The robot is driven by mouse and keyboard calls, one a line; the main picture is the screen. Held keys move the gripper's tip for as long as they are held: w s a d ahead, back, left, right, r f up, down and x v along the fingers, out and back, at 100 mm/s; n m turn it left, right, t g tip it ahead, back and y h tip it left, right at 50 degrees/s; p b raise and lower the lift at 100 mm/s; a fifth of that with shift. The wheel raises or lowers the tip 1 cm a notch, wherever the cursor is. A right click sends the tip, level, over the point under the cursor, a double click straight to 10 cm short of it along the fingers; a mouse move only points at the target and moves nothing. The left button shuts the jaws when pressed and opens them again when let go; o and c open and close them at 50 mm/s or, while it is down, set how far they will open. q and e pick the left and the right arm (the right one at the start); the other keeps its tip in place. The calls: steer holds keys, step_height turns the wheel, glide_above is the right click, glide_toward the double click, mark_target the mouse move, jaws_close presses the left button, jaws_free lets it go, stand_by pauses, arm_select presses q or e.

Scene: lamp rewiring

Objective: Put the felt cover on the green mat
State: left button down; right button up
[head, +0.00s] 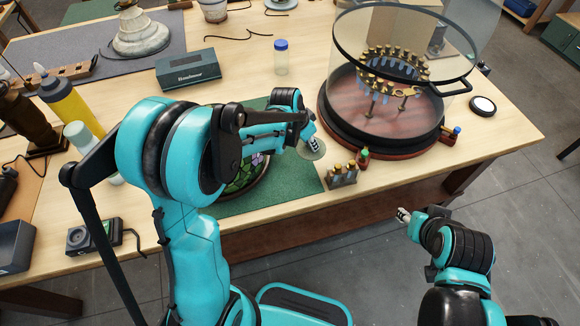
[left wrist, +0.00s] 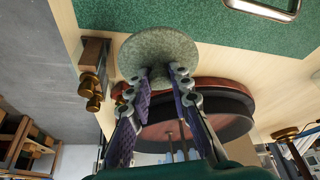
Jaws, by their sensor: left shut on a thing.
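The felt cover is a round grey-green disc (head: 313,152). It also shows in the left wrist view (left wrist: 158,50), with my left gripper (left wrist: 163,78) shut on its near edge. In the head view my left gripper (head: 310,135) is over the right edge of the green mat (head: 299,182), and the disc overlaps that edge in the picture. I cannot tell how high the disc is above the table. The mat also shows at the top of the left wrist view (left wrist: 190,16). My right gripper (head: 403,215) is off the table's front edge; its jaws are too small to judge.
A stained-glass shade (head: 248,176) lies on the mat, partly behind my left arm. A glass-domed round stand (head: 328,128) is to the right.

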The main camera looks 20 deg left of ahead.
arm_select(q)
steer(key=s+a+f, duration=0.1)
steer(key=s, duration=0.1)
steer(key=s+a+f+b, duration=0.1)
steer(key=s+a+f, duration=0.1)
steer(key=s+f, duration=0.1)
steer(key=shift+s, duration=0.35)
steer(key=shift+f+b, duration=1)
steer(key=shift+f, duration=1)
steer(key=shift+f, duration=0.1)
steer(key=c, duration=1.4)
jaws_free()
